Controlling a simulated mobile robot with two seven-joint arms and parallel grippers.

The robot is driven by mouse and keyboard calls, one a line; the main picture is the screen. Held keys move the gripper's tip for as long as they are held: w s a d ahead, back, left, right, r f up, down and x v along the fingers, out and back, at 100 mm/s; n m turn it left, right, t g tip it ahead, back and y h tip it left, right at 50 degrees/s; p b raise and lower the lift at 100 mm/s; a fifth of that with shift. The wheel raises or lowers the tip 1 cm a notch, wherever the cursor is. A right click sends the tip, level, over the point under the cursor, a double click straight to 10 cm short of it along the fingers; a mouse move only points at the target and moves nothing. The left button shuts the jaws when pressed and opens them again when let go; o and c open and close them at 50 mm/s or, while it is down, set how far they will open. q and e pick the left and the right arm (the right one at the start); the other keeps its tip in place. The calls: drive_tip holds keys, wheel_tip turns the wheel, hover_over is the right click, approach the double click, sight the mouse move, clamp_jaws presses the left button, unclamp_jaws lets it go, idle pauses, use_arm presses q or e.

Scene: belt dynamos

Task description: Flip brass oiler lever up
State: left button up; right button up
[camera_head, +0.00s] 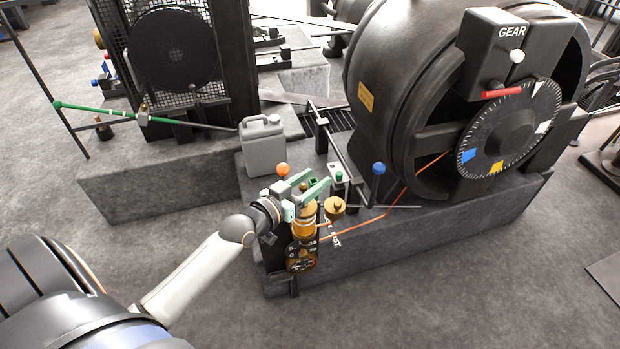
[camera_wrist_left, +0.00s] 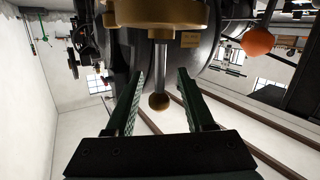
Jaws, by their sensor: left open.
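The brass oiler (camera_head: 304,222) stands at the near left end of the stone plinth, below the big black drum. My left gripper (camera_head: 319,176) is just above it, with its green fingers spread. In the left wrist view the fingers of the left gripper (camera_wrist_left: 160,75) stand apart on either side of a thin metal stem (camera_wrist_left: 159,70) with a round brass knob (camera_wrist_left: 159,101). The stem comes from a brass body (camera_wrist_left: 160,13); I cannot tell contact. In the head view the gripper hides part of the oiler's top. My right gripper is not in view.
A grey jerrycan (camera_head: 263,146) stands on the plinth behind the gripper. An orange ball knob (camera_head: 282,169) and a blue ball knob (camera_head: 379,168) stand close by. An orange cable (camera_head: 372,219) runs to the drum. A graduated dial (camera_head: 508,130) is at the right.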

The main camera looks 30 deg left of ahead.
use_arm(q)
drive_tip(key=s+a+r+p, duration=0.1)
drive_tip(key=s+r+p, duration=0.1)
drive_tip(key=s, duration=1)
drive_tip(key=shift+s+a, duration=0.15)
drive_tip(key=shift+a, duration=0.2)
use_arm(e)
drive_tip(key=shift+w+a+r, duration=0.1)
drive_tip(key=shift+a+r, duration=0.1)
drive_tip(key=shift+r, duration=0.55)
use_arm(q)
drive_tip(key=s+d+f+m+g+h, duration=0.1)
drive_tip(key=s+d+f+g, duration=0.3)
drive_tip(key=d+f, duration=0.45)
drive_tip(key=s+d+f+m+g, duration=0.1)
drive_tip(key=s+d+f+g, duration=0.2)
drive_tip(key=s+d+f, duration=0.5)
wheel_tip(320, 180, up, 14)
drive_tip(key=w+a+p, duration=0.2)
drive_tip(key=p, duration=1.4)
drive_tip(key=shift+w+a+f+y+p, duration=0.15)
drive_tip(key=shift+y+p, duration=0.2)
drive_tip(key=shift+y, duration=0.05)
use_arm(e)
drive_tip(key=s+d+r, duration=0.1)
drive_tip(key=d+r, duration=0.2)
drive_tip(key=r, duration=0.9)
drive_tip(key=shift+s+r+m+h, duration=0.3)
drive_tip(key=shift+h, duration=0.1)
